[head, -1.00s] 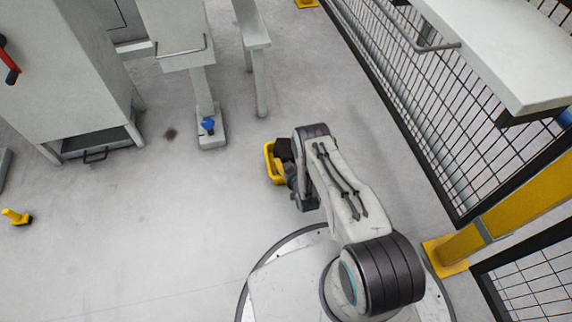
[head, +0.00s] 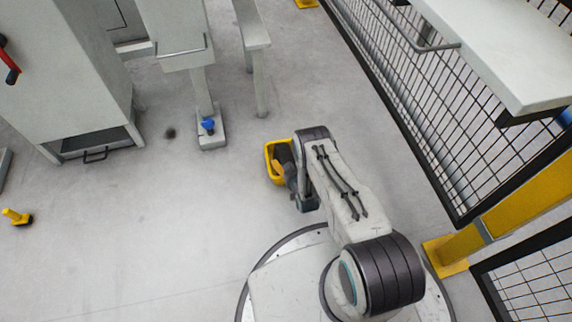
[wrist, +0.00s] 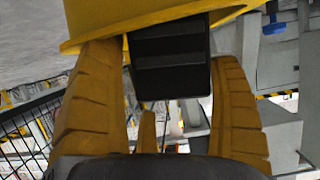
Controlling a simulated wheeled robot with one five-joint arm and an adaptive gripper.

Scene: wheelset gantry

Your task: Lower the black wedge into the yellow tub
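The black wedge (wrist: 170,60) is between the two brown ribbed fingers of my gripper (wrist: 165,70) in the wrist view. The fingers lie close along both its sides, and my gripper looks shut on it. The wedge overlaps the edge of the yellow tub (wrist: 100,20), which fills the top of that view. In the head view the tub (head: 270,149) stands on the floor just left of my arm's end. My gripper (head: 279,169) is over the tub there, and a dark patch shows within its rim. My arm hides the tub's right side, and the wedge's underside is hidden.
A blue knob (head: 208,124) sits on a grey post foot beyond the tub. A mesh fence (head: 440,110) and yellow post (head: 510,215) stand at the right. A grey cabinet (head: 60,80) and small yellow item (head: 16,216) are at the left. Floor left of the tub is clear.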

